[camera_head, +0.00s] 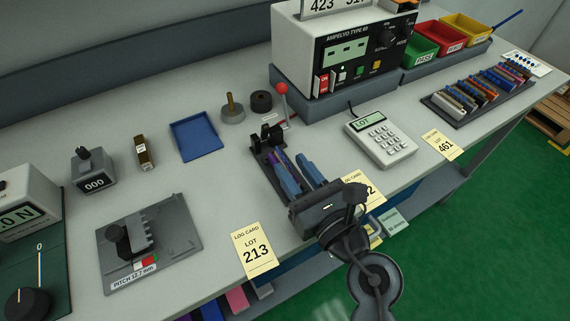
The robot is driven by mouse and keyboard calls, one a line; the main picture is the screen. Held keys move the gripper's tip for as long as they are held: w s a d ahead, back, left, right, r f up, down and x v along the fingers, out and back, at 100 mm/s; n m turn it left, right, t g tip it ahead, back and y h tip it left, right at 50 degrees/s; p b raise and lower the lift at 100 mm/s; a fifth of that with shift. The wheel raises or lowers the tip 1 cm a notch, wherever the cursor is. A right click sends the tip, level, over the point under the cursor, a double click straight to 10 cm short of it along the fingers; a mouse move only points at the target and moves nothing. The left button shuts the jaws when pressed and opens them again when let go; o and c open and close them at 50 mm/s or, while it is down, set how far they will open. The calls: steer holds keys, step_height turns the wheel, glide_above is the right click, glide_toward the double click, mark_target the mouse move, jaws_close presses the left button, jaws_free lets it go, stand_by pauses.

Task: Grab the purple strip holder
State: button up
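A narrow purple strip holder (289,164) lies in a dark fixture (258,156) with a red-knobbed lever, near the middle of the bench. My gripper (287,160) reaches over the fixture from the front edge. Its two blue fingers are apart, one on each side of the purple strip as seen from here. I cannot tell whether they touch it. The gripper body hides the near end of the fixture.
A keypad (380,139) and a tester (345,50) stand right and behind. A rack of several coloured strips (485,88) is at the far right. A blue tray (195,137) and a grey pitch gauge (175,238) are left. A log card (254,249) lies at the front edge.

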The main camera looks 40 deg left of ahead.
steer(key=shift+x, duration=1.3)
steer(key=shift+c, duration=0.4)
jaws_close()
